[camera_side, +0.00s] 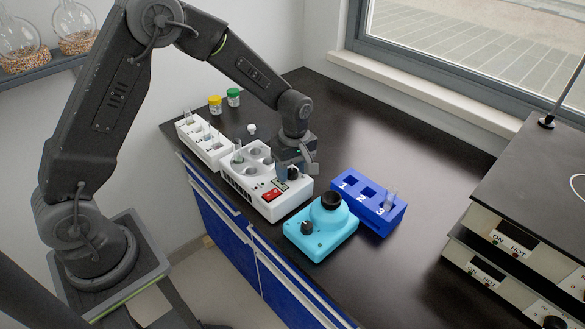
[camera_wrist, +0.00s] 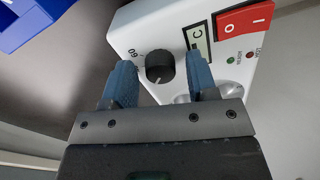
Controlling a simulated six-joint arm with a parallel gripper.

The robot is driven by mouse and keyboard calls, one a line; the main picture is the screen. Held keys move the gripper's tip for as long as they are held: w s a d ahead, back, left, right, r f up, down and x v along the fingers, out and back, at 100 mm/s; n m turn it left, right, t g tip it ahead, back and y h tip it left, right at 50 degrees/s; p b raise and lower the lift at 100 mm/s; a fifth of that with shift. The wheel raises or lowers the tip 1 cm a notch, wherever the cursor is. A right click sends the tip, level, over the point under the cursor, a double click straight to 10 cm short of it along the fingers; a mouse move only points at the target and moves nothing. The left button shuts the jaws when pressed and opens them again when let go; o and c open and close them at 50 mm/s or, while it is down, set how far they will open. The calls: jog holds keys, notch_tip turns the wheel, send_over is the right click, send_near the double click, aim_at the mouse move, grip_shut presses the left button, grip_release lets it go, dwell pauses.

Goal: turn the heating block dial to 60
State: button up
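The heating block (camera_side: 268,203) is a white box with round wells on top, a red switch and a small display, standing on the black bench. Its black dial (camera_wrist: 160,66) shows in the wrist view, with the printed number 60 to its upper left and a pale pointer mark toward its lower side. My gripper (camera_wrist: 160,78) is open, with one blue-grey finger on each side of the dial and visible gaps. In the side view my gripper (camera_side: 294,166) is above the dial (camera_side: 292,173), partly hiding it. The exact height above the dial is unclear.
A turquoise device (camera_side: 322,235) with a black top stands just right of the heating block, and a blue numbered rack (camera_side: 366,206) is beyond it. A white tube rack (camera_side: 203,143) is to the left. Stacked hot plates (camera_side: 530,205) stand at far right.

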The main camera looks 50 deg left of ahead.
jog(key=c, duration=0.8)
jog(key=shift+m, duration=0.4)
jog(key=m, duration=0.3)
jog(key=shift+m, duration=0.4)
jog(key=m, duration=0.4)
jog(key=shift+m, duration=0.3)
jog(key=m, duration=0.8)
jog(key=shift+m+t, duration=0.3)
